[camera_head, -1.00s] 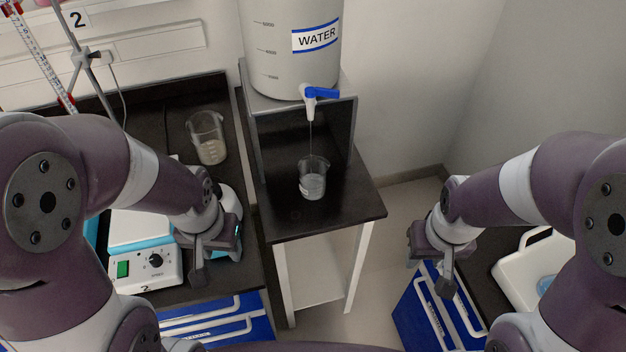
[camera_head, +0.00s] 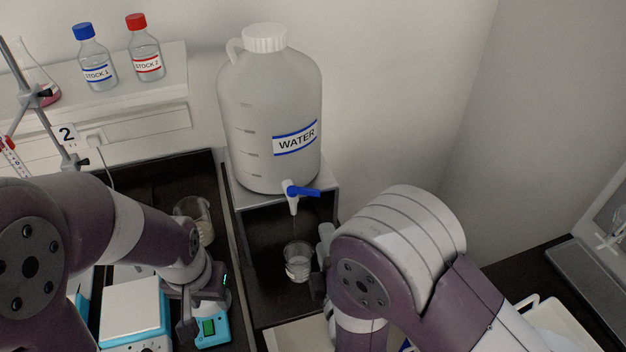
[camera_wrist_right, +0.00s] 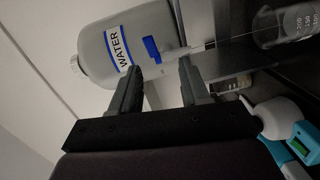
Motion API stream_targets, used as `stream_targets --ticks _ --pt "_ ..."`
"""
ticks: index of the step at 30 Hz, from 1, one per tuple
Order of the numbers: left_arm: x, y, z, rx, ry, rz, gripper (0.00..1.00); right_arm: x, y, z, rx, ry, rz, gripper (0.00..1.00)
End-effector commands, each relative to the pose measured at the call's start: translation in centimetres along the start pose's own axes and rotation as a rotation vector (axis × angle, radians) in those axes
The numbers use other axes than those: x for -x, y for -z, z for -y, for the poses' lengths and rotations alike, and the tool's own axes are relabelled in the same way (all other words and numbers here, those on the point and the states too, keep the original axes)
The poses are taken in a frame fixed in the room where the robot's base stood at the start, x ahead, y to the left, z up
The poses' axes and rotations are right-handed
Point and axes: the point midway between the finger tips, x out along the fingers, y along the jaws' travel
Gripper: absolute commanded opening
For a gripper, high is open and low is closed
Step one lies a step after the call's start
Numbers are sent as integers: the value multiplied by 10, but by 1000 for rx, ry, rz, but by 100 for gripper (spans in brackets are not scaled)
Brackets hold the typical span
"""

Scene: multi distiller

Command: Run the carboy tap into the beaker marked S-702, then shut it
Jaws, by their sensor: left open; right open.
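The white carboy (camera_head: 268,110) marked WATER stands on a raised shelf. Its tap (camera_head: 292,198) has a blue handle (camera_head: 304,192) pointing right. A thin stream runs from the spout toward a glass beaker (camera_head: 298,262) below; the stream also shows in the right wrist view. The beaker holds some liquid; its marking is not readable. My right gripper (camera_head: 322,260) is open and empty, just right of the beaker. In the right wrist view the blue handle (camera_wrist_right: 152,49) appears beyond and between the open fingers (camera_wrist_right: 160,66). My left gripper (camera_head: 203,305) is open over the left bench.
Another beaker (camera_head: 196,222) stands on the left bench, partly hidden by my left arm. A stirrer with a white plate (camera_head: 132,306) and a small cyan device (camera_head: 212,332) are near my left gripper. Stock bottles (camera_head: 97,62) stand on the back shelf. A wall rises behind the carboy.

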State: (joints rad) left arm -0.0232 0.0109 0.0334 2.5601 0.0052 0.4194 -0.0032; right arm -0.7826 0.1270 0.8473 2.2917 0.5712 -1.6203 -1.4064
Motion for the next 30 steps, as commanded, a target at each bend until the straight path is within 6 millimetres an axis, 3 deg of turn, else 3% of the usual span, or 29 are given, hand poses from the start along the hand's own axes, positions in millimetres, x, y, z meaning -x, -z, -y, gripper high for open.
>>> stream_targets --ticks 5,18,24,30 --pt "4 0 0 0 0 0 46 -9 1 -14 102 -59 -2 46" --pt "35 4 0 0 0 0 46 -106 2 -21 98 -56 -3 46" --pt "40 5 0 0 0 0 46 -124 2 -20 97 -55 -5 46" --pt "39 5 0 0 0 0 46 -127 2 -18 97 -55 -5 46"
